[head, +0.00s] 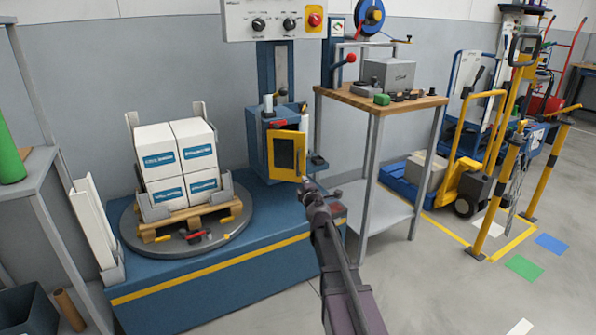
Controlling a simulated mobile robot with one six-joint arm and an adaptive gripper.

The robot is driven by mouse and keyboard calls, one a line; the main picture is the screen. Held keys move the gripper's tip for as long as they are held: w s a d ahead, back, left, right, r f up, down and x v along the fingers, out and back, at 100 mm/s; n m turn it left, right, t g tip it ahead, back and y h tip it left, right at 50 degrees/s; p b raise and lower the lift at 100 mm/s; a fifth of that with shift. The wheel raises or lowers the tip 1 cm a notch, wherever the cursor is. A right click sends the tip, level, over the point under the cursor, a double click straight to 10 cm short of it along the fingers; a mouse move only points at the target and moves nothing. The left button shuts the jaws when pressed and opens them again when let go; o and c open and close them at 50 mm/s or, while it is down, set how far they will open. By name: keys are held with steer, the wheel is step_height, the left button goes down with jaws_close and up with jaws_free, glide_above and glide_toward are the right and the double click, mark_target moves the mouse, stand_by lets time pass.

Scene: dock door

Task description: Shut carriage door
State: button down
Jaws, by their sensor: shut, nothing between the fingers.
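The carriage door (286,154) is a yellow-framed panel with a dark middle. It is on the blue carriage (257,138) of the stretch wrapper's mast, and it appears to stand ajar, angled away from the carriage. My gripper (304,184) is shut and empty, just below and right of the door's lower right corner. It is small in the head view, and I cannot tell whether it touches the door. The door's hinge and the carriage's inside are not clearly visible.
A turntable (232,240) with boxes (175,158) on a pallet stands left of the carriage. A wood-topped bench (350,98) with tools is close on the right. A control panel (275,18) hangs above.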

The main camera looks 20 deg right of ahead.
mark_target(298, 167)
steer(key=shift+s+a+f+m+g+h, duration=0.1)
steer(key=shift+s+a+m+g+h, duration=0.15)
steer(key=shift+s+a+m+h, duration=0.4)
steer(key=shift+s+a+m+g+h, duration=0.2)
steer(key=shift+s+a+m+h, duration=0.15)
steer(key=shift+a+h, duration=0.55)
steer(key=shift+s+a+f+m+g+h, duration=0.1)
steer(key=shift+s+a+m+g+h, duration=0.15)
steer(key=shift+s+a+m+h, duration=0.4)
steer(key=shift+w+a, duration=0.1)
steer(key=shift+w, duration=0.15)
steer(key=x, duration=1.4)
steer(key=shift+r, duration=0.1)
steer(key=shift+w+d, duration=0.1)
steer(key=shift+d, duration=0.1)
